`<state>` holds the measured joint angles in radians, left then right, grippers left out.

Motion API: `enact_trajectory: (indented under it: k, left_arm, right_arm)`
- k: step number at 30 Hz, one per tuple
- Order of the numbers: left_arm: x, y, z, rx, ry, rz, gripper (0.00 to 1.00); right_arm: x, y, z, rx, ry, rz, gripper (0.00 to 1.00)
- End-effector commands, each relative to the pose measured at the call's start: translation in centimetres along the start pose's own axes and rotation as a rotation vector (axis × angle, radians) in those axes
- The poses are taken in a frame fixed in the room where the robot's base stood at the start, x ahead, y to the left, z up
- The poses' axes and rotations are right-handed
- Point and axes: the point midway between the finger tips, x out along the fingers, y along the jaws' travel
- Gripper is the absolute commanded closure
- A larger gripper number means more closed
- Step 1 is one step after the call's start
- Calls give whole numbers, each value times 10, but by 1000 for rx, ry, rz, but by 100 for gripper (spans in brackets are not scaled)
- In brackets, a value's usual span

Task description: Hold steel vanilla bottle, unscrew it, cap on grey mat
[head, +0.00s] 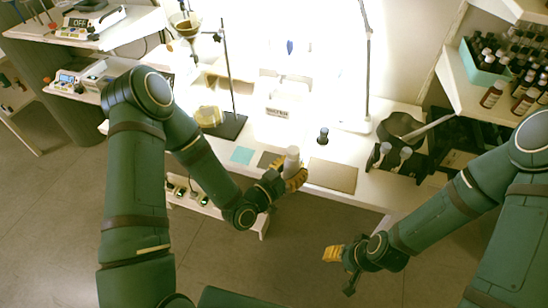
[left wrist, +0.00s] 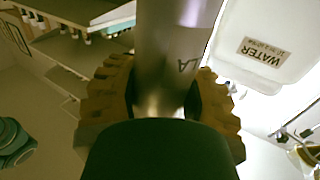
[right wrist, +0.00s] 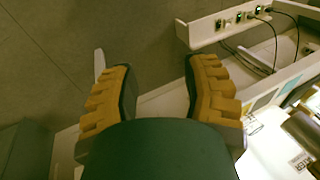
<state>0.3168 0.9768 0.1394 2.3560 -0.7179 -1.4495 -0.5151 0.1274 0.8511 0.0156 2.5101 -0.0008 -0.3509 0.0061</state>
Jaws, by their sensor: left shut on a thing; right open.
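The steel vanilla bottle (head: 292,156) is in my left gripper (head: 290,180), upright above the front edge of the white table. In the left wrist view the bare metal bottle (left wrist: 172,50) stands between the yellow ridged fingers (left wrist: 160,97), with the letters "LA" showing. I cannot make out its cap. A small dark grey-brown mat (head: 266,160), which may be the grey mat, lies just left of the bottle. My right gripper (head: 332,254) is open and empty, low in front of the table; its fingers (right wrist: 158,88) stand apart in the right wrist view.
A teal mat (head: 242,155) and a larger tan mat (head: 334,176) flank the dark mat. A small dark bottle (head: 323,136) stands behind the tan mat. A stand with a black base (head: 228,127) is at left; a dark pot (head: 398,128) is at right. A WATER container (left wrist: 265,45) is near.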

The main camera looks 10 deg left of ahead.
Motion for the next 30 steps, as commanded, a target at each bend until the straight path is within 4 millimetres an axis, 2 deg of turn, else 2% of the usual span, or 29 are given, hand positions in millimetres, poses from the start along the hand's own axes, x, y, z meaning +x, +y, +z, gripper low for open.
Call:
enact_trajectory:
  k: [5,6,8,11,14,19,23,27,30]
  left_arm:
    - [10,23,3,1,3,126,100]
    - [11,26,4,1,0,142,100]
    - [12,29,5,1,0,157,100]
    - [13,30,5,1,1,168,100]
    - [13,30,5,1,1,168,100]
    - [13,30,4,1,1,166,100]
    - [13,30,4,1,1,166,100]
    - [13,30,4,1,1,166,100]
    - [13,30,4,1,1,165,100]
  right_arm:
    - [0,0,0,0,0,0,53]
    - [0,0,0,0,0,0,41]
    - [0,-1,-2,3,-1,1,41]
    - [1,-4,-11,27,-5,6,41]
    - [0,-14,-29,84,-18,18,41]
    - [-8,-43,-77,247,-43,63,41]
    - [-26,-74,-112,387,-49,110,41]
    - [-54,-115,-145,545,-37,163,41]
    - [-80,-147,-163,658,-19,201,41]
